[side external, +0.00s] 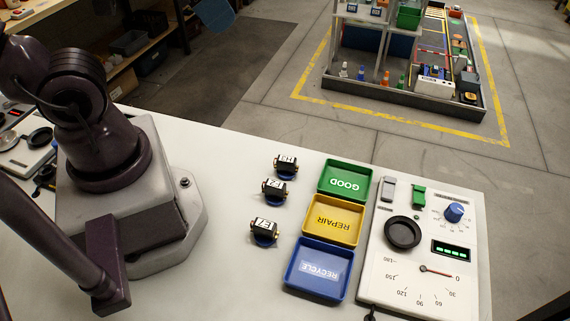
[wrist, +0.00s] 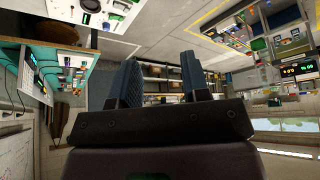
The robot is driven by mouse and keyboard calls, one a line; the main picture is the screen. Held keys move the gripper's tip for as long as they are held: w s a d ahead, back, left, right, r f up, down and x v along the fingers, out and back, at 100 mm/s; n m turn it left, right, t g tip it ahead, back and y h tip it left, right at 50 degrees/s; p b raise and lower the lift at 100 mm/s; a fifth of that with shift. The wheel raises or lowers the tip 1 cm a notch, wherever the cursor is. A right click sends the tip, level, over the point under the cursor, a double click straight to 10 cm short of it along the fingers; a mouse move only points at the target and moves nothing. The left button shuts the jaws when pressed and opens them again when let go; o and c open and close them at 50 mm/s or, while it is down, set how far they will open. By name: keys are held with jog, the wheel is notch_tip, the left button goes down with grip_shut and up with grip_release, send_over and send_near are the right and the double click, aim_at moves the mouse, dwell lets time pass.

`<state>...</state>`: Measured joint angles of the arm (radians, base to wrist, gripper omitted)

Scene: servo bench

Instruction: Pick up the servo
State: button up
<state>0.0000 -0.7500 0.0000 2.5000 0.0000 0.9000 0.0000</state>
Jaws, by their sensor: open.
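Three small black servos, each on a blue round base, stand in a row on the white bench in the side external view. The far servo (side external: 286,167) has a label that seems to read H3. The middle servo (side external: 274,189) has a label that is hard to read. The near servo (side external: 264,230) has a label that seems to read E7. My gripper (wrist: 162,82) shows in the wrist view with its two dark fingers apart and nothing between them. It points out into the room, away from the servos. It is not visible in the side external view.
Right of the servos are a green GOOD tray (side external: 343,179), a yellow REPAIR tray (side external: 331,219) and a blue RECYCLE tray (side external: 318,270). A white test panel (side external: 425,240) with a dial and black round cup lies beyond them. The bench (side external: 215,165) left of the servos is clear.

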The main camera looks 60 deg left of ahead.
jog(key=o, duration=0.6)
jog(key=n+g, duration=0.6)
jog(key=n, duration=0.4)
send_over(287, 159)
notch_tip(287, 159, down, 22)
jog(key=f, duration=0.7)
jog(key=shift+s+a, duration=0.15)
jog(key=shift+s, duration=0.1)
jog(key=shift+w+f, duration=0.2)
jog(key=shift+f, duration=2.8)
